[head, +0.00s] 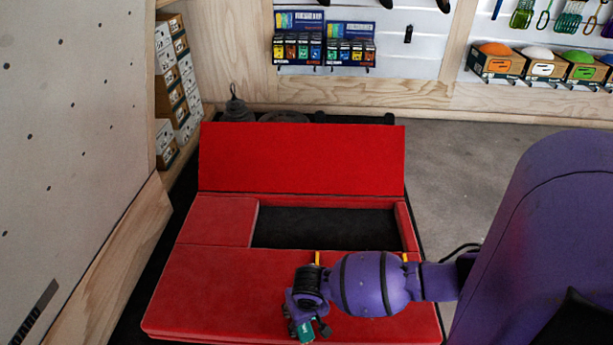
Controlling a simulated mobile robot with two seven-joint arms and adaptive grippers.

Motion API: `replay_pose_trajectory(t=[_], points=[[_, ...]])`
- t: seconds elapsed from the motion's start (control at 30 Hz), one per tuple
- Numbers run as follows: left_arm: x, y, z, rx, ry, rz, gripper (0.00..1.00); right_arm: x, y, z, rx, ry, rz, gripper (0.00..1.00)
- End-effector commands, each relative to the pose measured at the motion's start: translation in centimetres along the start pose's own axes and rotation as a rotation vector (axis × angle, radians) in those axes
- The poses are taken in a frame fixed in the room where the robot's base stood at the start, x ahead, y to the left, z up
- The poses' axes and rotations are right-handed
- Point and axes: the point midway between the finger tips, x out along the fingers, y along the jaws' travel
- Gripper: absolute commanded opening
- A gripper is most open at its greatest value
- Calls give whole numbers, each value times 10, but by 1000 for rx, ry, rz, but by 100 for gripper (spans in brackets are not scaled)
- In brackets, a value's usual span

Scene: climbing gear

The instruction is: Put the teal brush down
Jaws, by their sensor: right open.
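My right arm reaches in from the right, and my right gripper (306,322) is over the front part of the red padded box (215,270). The gripper is open. A teal piece, likely the teal brush (305,331), shows at the fingers. Most of it is hidden by the gripper, and I cannot tell whether it rests on the red surface or touches the fingers. My left gripper is not in view.
The red box has an open black recess (320,228) behind my arm and a raised red flap (300,160) at its back. A wooden-edged wall (75,130) stands close on the left. Grey floor (460,170) is clear at the right.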

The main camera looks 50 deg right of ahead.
Motion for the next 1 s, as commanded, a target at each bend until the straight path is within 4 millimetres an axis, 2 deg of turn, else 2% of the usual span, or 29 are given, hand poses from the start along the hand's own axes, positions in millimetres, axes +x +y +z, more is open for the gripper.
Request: replay_pose_trajectory(t=[0.03,0.1,0.23,0.87,1.0], points=[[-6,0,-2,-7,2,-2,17,-12,-1,-1,0,3,-2,54],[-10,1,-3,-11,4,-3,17,-21,0,-1,0,1,-1,54],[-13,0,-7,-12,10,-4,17,-29,0,0,1,0,0,54],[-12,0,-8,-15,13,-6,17,-30,0,0,-1,-1,0,54],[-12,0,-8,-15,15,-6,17,-30,-5,-4,-81,18,-21,54]])
